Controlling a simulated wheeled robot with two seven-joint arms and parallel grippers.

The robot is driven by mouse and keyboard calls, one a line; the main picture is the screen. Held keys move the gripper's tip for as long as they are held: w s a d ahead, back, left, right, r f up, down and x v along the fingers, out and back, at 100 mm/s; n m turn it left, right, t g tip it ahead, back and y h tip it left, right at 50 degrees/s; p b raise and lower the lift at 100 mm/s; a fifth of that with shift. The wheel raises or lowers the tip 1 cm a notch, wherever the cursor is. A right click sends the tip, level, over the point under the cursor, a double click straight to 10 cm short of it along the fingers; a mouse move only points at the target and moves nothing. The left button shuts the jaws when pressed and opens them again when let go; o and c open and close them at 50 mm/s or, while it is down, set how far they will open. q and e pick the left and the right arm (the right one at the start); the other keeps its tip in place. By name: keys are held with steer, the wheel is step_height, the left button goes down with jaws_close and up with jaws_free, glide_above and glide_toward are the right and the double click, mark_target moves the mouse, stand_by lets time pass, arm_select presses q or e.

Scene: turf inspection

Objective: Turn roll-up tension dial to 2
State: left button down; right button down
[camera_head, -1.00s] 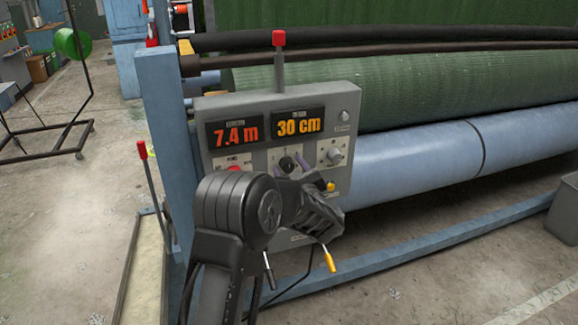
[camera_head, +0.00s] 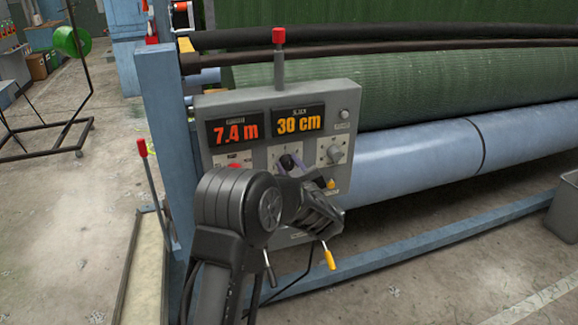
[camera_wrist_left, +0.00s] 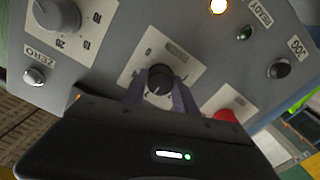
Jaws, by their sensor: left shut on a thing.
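The grey control panel (camera_head: 222,108) stands in front of the roller machine. A small black dial (camera_head: 287,161) sits on a pale plate in the panel's middle. My left gripper (camera_head: 290,168) reaches it from below and is shut on it; the wrist view shows the black dial (camera_wrist_left: 159,79) between the two fingers (camera_wrist_left: 160,92). My right gripper is out of view.
A red button (camera_wrist_left: 226,116) is close to my gripper. Yellow-tipped handle (camera_head: 329,259) hangs below.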

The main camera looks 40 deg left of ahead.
arm_select(q)
steer(key=shift+f, duration=0.1)
steer(key=shift+n+b, duration=0.3)
steer(key=shift+b, duration=0.4)
steer(key=n+b, duration=0.3)
steer(key=b, duration=0.2)
steer(key=n+b, duration=0.3)
steer(key=b, duration=0.2)
steer(key=n+b, duration=0.3)
steer(key=b, duration=0.2)
steer(key=shift+f+n, duration=0.25)
steer(key=shift+n, duration=0.15)
steer(key=shift+s+r+n+b, duration=0.1)
steer(key=shift+r+n+b, duration=0.1)
steer(key=shift+n+b, duration=0.7)
steer(key=c, duration=1)
jaws_free()
